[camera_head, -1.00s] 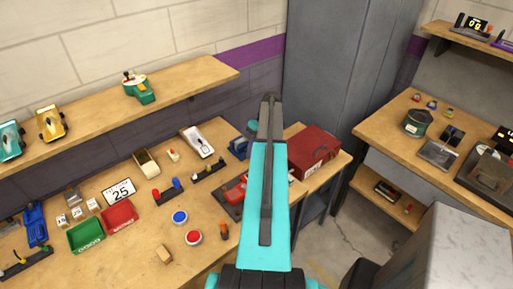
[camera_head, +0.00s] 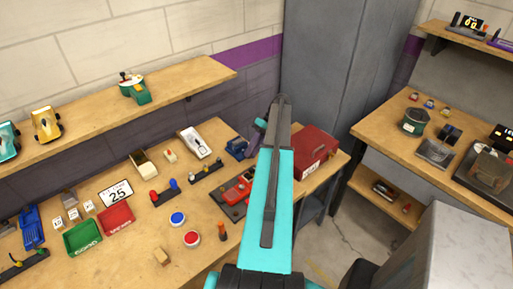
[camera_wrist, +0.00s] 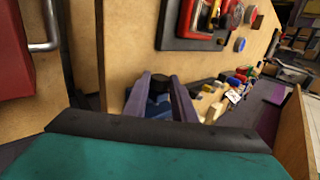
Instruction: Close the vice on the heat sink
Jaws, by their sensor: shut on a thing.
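The blue vice (camera_head: 236,147) stands at the far right end of the workbench in the head view, just left of my arm. In the wrist view the blue body of the vice (camera_wrist: 157,107) shows between and below my two purple fingers. My gripper (camera_wrist: 160,85) is shut on the vice's dark handle (camera_wrist: 159,82), which sits between the fingertips. In the head view my gripper (camera_head: 260,125) shows only partly beside my arm. I cannot make out the heat sink or the gap between the vice jaws.
A red toolbox (camera_head: 316,148) stands right of my arm, and its metal handle (camera_wrist: 47,25) shows close by in the wrist view. A dark board with a red device (camera_head: 238,194) lies in front of the vice. Bins, buttons and small parts lie further left.

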